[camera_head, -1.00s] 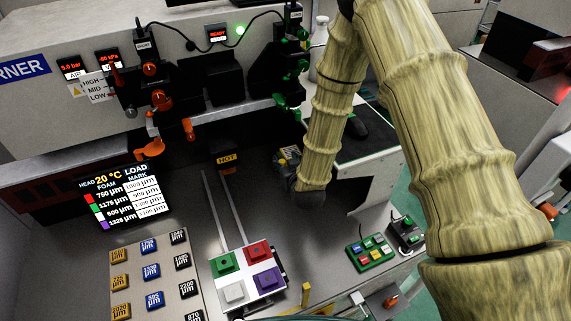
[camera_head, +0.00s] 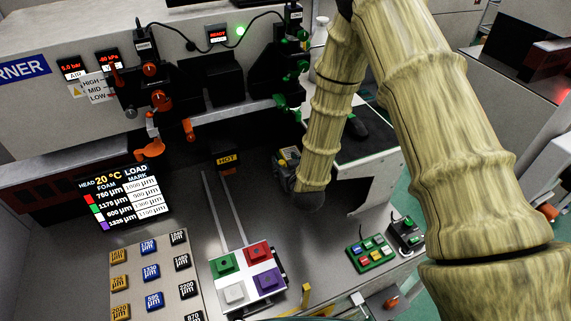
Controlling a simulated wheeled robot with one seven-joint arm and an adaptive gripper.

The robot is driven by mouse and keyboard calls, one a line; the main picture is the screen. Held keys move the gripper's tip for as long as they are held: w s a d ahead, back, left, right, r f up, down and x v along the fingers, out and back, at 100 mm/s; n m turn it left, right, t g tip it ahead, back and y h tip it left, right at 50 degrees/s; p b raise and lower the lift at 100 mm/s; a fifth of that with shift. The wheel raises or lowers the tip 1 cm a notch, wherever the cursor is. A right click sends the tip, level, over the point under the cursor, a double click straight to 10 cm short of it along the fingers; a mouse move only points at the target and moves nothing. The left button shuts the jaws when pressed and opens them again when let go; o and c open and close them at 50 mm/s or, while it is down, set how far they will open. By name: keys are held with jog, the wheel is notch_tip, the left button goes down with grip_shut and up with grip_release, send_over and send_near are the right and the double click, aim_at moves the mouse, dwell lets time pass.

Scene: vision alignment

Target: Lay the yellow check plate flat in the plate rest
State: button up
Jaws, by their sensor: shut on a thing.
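My gripper (camera_head: 284,172) is at the end of my arm, low over the metal bench right of the HOT sign. The wrist hides most of it, and its fingertips do not show. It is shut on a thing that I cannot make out. A small yellow patch shows at the gripper's upper left; I cannot tell whether it belongs to the yellow check plate. No whole yellow plate shows clearly anywhere. I cannot pick out the plate rest with certainty.
A white pallet with green, red, white and purple blocks (camera_head: 247,276) stands at the front. Left of it is a board of marked blocks (camera_head: 152,272). A button box (camera_head: 370,253) stands at right. An orange-jointed fixture (camera_head: 160,100) and the HOT sign (camera_head: 227,160) are behind.

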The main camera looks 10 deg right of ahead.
jog(key=shift+f, duration=0.25)
jog(key=o, duration=1.1)
jog(key=v, duration=1.2)
